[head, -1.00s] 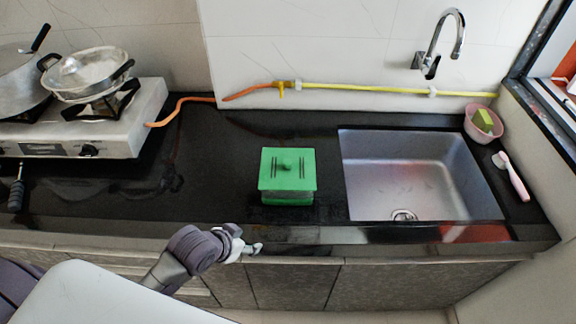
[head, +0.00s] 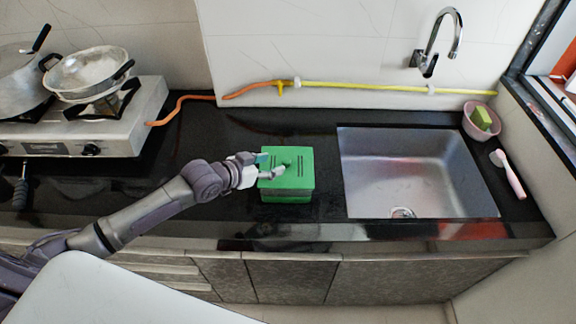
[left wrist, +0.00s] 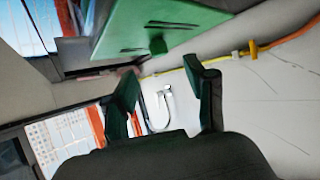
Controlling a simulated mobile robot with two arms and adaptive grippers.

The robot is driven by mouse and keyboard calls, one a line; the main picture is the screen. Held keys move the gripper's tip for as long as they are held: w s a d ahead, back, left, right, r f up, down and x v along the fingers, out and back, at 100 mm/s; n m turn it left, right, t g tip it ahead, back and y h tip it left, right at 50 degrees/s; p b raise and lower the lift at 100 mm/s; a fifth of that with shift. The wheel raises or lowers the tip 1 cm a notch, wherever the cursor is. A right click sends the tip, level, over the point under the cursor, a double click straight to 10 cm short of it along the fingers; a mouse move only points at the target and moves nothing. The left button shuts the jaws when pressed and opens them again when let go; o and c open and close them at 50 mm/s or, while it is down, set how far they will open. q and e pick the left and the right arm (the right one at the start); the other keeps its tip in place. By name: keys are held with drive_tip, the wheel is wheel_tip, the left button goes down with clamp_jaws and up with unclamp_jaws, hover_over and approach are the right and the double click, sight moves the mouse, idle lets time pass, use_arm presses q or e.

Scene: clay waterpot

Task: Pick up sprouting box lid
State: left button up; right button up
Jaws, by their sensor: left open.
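The green sprouting box lid (head: 300,158), with a small green knob and dark slots, lies on the green box (head: 288,195) on the black counter. My left gripper (head: 268,166) reaches in from the left, over the lid's left part and close to the knob. In the left wrist view my left gripper (left wrist: 163,68) has its two fingers spread with nothing between them. That view shows the lid (left wrist: 190,22) at the top, with its knob (left wrist: 158,45) just beyond the fingertips. I cannot tell whether a finger touches the lid. My right gripper is not in view.
A sink (head: 415,175) lies right of the box. A stove (head: 130,125) with pans stands at the left. A pink bowl (head: 480,120) and a brush (head: 508,175) sit at the far right. The counter around the box is clear.

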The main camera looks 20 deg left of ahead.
sight(287, 160)
use_arm(q)
drive_tip(key=shift+p+x, duration=0.7)
drive_tip(key=shift+x, duration=2.35)
drive_tip(key=shift+r, duration=0.1)
clamp_jaws()
